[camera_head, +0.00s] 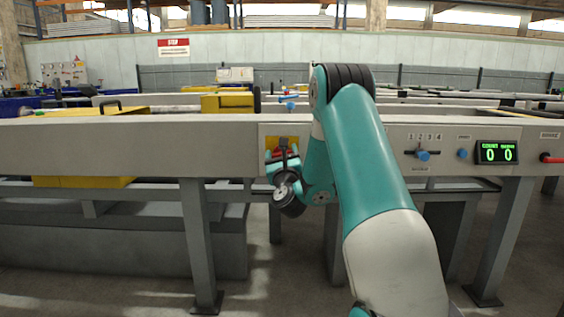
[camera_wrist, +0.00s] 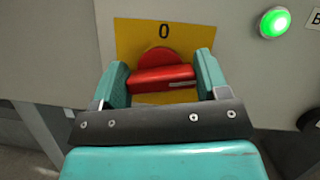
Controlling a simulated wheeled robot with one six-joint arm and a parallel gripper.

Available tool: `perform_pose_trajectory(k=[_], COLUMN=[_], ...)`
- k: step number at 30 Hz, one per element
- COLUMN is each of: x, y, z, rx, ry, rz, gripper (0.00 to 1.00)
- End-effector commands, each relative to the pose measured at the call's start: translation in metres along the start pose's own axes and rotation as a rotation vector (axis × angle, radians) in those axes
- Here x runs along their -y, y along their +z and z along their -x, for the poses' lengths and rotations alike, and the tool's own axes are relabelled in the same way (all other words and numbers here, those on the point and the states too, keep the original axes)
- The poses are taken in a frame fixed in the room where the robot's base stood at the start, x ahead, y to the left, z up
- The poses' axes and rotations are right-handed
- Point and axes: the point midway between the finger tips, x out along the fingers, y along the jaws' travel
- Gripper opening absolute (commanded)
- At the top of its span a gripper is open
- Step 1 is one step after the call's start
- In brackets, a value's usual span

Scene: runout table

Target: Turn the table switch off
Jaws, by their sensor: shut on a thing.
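The table switch is a red rotary knob (camera_wrist: 162,76) on a yellow plate (camera_wrist: 135,40) with a "0" printed above it. In the wrist view its bar lies nearly level, with a pale line towards the right end. My gripper (camera_wrist: 161,72) is shut on the knob, one teal finger at each end of the bar. In the head view the yellow plate (camera_head: 271,142) is on the table's front panel, and my gripper (camera_head: 283,162) is in front of it and hides most of the knob.
A green lamp (camera_wrist: 275,21) is lit right of the plate. In the head view a slider with a blue knob (camera_head: 423,155), a blue button (camera_head: 462,154), a counter (camera_head: 497,152) reading 0 0 and a red handle (camera_head: 551,158) are further right on the panel.

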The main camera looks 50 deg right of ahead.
Motion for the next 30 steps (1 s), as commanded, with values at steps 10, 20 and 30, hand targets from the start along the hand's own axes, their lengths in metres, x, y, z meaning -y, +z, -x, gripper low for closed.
perform_pose_trajectory(k=[10, 20, 30], x=[0.0004, 0.0004, -0.0005], y=[-0.0007, -0.0013, 0.001], z=[0.0006, 0.0, -0.0003], rx=[-0.001, -0.005, -0.001], ry=[0.107, 0.153, 0.221], rz=[0.274, 0.384, 0.547], gripper=[0.44, 0.44, 0.44])
